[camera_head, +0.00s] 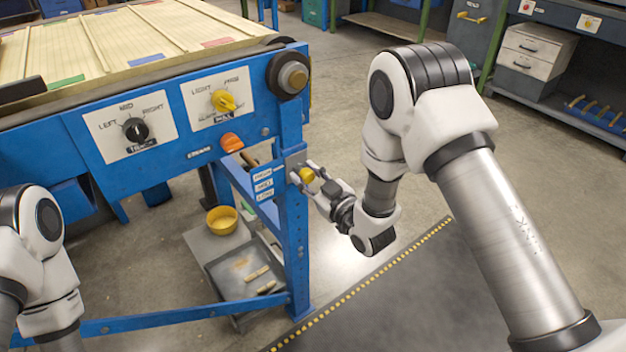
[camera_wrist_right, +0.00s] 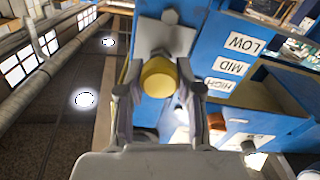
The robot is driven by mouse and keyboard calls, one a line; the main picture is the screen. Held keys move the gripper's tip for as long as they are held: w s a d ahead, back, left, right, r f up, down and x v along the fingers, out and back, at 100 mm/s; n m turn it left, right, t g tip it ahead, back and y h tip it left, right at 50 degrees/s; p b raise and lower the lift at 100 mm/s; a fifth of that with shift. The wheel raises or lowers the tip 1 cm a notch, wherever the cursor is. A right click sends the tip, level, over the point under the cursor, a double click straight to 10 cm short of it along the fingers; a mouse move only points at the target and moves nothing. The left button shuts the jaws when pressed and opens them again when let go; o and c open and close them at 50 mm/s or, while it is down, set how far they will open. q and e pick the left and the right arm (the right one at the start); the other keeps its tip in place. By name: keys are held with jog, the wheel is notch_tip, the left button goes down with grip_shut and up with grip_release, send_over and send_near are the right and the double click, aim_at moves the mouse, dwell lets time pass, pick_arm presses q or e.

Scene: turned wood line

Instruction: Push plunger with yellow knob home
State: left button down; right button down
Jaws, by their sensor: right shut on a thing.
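The yellow knob (camera_head: 307,174) of the plunger sits at the front corner post of the blue machine, beside the stacked labels. In the right wrist view the yellow knob (camera_wrist_right: 158,77) lies between the fingers, in front of a grey bracket (camera_wrist_right: 168,36) on the blue post. My right gripper (camera_head: 311,176) reaches it from the right and is shut on the knob. The fingers (camera_wrist_right: 160,85) stand on both sides of it. The plunger's shaft is hidden behind the knob. Of my left arm only links show at the lower left; its gripper is out of view.
Labels LOW, MID and HIGH (camera_wrist_right: 230,66) are next to the knob. A black dial (camera_head: 135,130), a yellow dial (camera_head: 223,101) and an orange button (camera_head: 231,142) are on the blue panel. A yellow bowl (camera_head: 222,220) stands below.

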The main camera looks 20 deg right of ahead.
jog(key=shift+w+r, duration=0.1)
jog(key=c, duration=0.8)
grip_release()
jog(key=shift+c, duration=0.2)
jog(key=shift+o, duration=0.5)
jog(key=shift+w+a, duration=0.1)
jog(key=shift+w, duration=0.05)
jog(key=v, duration=1.2)
